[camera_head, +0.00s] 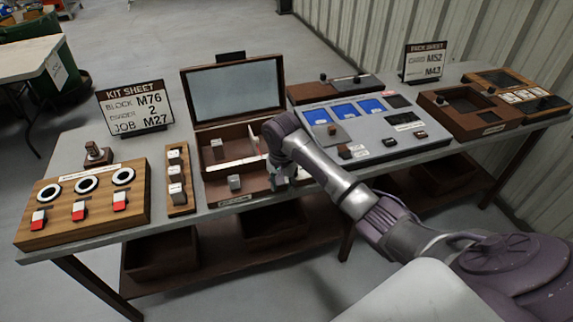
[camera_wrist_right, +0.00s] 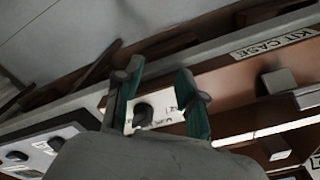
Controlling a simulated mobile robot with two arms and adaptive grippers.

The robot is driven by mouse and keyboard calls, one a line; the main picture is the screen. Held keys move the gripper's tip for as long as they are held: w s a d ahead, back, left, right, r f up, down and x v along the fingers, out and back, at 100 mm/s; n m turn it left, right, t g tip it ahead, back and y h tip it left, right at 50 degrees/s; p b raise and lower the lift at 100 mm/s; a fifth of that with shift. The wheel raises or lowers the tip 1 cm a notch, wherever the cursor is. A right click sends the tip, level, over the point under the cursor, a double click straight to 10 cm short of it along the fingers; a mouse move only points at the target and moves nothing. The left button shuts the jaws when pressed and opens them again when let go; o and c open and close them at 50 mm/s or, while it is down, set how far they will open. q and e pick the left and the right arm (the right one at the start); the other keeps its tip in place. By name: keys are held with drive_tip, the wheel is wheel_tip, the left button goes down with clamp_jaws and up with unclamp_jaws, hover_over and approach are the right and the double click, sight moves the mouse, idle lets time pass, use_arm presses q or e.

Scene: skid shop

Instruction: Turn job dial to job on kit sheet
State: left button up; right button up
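The kit sheet (camera_head: 135,107) stands at the back left and reads BLOCK M76 and JOB M27, with a 2 on the middle line. My right gripper (camera_head: 280,184) points down at the right front of the open wooden case. In the right wrist view, its green-padded fingers (camera_wrist_right: 160,84) are apart. A dark round knob (camera_wrist_right: 143,114), which looks like the job dial, shows between them on a white plate (camera_wrist_right: 168,112) with small printed marks. I cannot tell whether the fingers touch the knob or which mark it points to. My arm hides it in the head view. My left gripper is out of view.
The kit case (camera_head: 233,93) has its lid raised, with a grey block (camera_head: 234,182) near its front. A grey console (camera_head: 365,130) with blue screens is to the right. A wooden switch box (camera_head: 85,203) is at the left. A pack sheet (camera_head: 425,61) stands behind.

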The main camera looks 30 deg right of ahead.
drive_tip(key=w+d+r+m, duration=0.2)
drive_tip(key=d+r+m, duration=0.1)
drive_tip(key=r, duration=0.4)
drive_tip(key=w+d+r+m, duration=0.3)
drive_tip(key=d+r, duration=0.1)
drive_tip(key=r, duration=0.3)
drive_tip(key=shift+g, duration=0.3)
drive_tip(key=f, duration=0.4)
drive_tip(key=f+p, duration=0.1)
drive_tip(key=f, duration=0.8)
drive_tip(key=shift+s+a+f, duration=0.2)
drive_tip(key=shift+a+f, duration=0.05)
drive_tip(key=shift+f, duration=0.15)
clamp_jaws()
